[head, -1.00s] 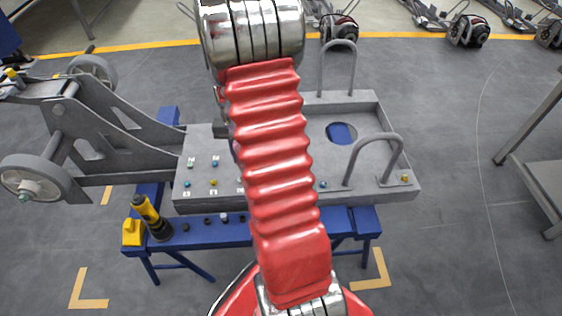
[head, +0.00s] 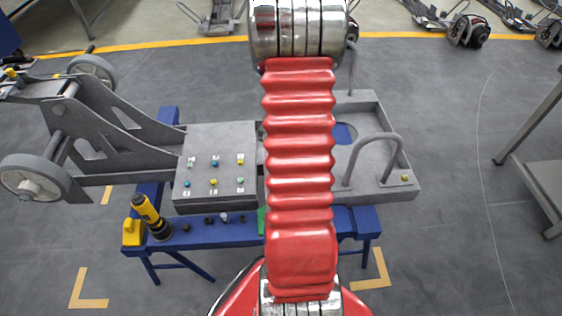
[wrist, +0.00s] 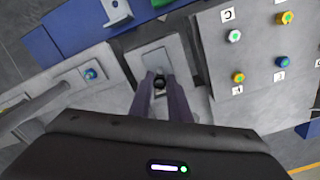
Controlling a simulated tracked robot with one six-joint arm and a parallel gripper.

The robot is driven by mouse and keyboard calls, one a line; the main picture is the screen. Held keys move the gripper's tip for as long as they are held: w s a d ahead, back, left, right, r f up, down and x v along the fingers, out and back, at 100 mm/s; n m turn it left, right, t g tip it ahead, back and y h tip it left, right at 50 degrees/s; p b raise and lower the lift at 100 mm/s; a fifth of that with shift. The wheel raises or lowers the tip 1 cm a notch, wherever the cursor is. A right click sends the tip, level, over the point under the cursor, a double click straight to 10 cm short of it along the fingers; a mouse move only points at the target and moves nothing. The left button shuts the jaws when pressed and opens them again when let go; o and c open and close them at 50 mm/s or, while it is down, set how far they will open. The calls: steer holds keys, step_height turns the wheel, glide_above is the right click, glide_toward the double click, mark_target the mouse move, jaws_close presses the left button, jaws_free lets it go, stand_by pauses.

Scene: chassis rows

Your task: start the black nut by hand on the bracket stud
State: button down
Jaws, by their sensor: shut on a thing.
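In the wrist view my gripper (wrist: 160,82) is shut on a small dark nut (wrist: 160,82) held between its two fingertips. The nut appears in front of a light grey bracket plate (wrist: 152,56) set in a recess of the grey chassis. The bracket stud cannot be made out; the fingers and nut cover that spot. I cannot tell whether the nut touches the stud or is apart from it. In the head view my red arm hides the gripper, the nut and the bracket.
A grey block (head: 222,142) with several coloured nuts and labels lies left of my arm. A blue nut (wrist: 90,73) sits on the chassis at left in the wrist view. The blue bench (head: 198,236) carries small dark parts and a yellow-black tool (head: 150,215). A handle (head: 372,150) rises at right.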

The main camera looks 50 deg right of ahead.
steer(key=shift+f, duration=1.35)
steer(key=c, duration=2.5)
jaws_free()
steer(key=n, duration=0.2)
steer(key=shift+r+n, duration=0.1)
steer(key=shift+n, duration=0.3)
steer(key=shift+c, duration=0.2)
steer(key=n, duration=0.4)
steer(key=shift+s+d+n, duration=0.1)
steer(key=shift+n, duration=0.2)
steer(key=n, duration=0.3)
steer(key=shift+n, duration=0.3)
jaws_close()
steer(key=shift+n, duration=1.9)
jaws_free()
steer(key=shift+s, duration=0.1)
jaws_close()
jaws_free()
steer(key=shift+f, duration=1.15)
